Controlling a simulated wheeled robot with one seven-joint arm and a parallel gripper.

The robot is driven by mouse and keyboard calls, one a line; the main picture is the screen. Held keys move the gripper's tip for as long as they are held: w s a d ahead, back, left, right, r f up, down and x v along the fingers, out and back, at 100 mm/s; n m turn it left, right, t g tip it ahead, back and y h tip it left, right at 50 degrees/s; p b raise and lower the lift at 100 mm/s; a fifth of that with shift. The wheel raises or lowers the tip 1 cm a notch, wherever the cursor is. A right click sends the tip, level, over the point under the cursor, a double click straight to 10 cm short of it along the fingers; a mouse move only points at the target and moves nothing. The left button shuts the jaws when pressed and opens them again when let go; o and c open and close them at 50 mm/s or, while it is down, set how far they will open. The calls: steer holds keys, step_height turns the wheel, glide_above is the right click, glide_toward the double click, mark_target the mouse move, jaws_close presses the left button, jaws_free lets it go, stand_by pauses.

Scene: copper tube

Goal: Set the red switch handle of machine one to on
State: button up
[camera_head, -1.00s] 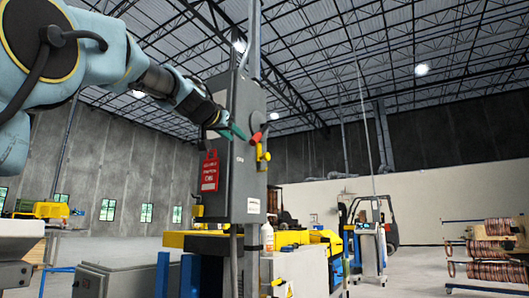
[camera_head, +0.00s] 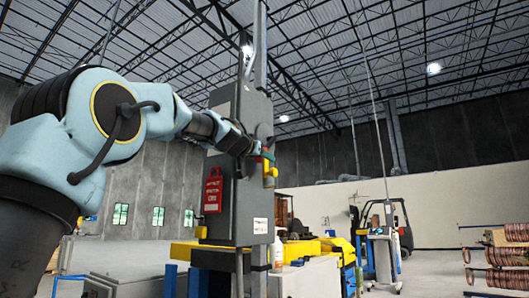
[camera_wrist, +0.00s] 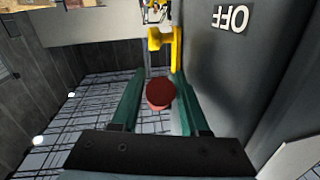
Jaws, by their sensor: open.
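The red switch handle (camera_wrist: 160,93) shows in the wrist view as a rounded red end between the two green fingers of my gripper (camera_head: 266,154). The fingers are open, one on each side of it, with visible gaps. Its yellow bracket (camera_wrist: 166,42) lies beyond the fingertips, beside the grey switch box (camera_head: 232,215). An "OFF" label (camera_wrist: 232,17) is upside down on the box face in the wrist view. In the head view my gripper is at the right side of the box, just above the yellow bracket (camera_head: 270,175), and mostly hides the red handle.
A red tag (camera_head: 212,192) hangs on the box's left side. Yellow machinery (camera_head: 305,248) and a white bottle (camera_head: 277,251) stand below and behind the box. A forklift (camera_head: 393,217) and copper coils (camera_head: 506,256) are to the right. Open air lies right of the box.

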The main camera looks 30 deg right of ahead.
steer(key=shift+w+d, duration=0.2)
steer(key=shift+d, duration=0.1)
steer(key=shift+c, duration=0.2)
jaws_close()
stand_by(1.1)
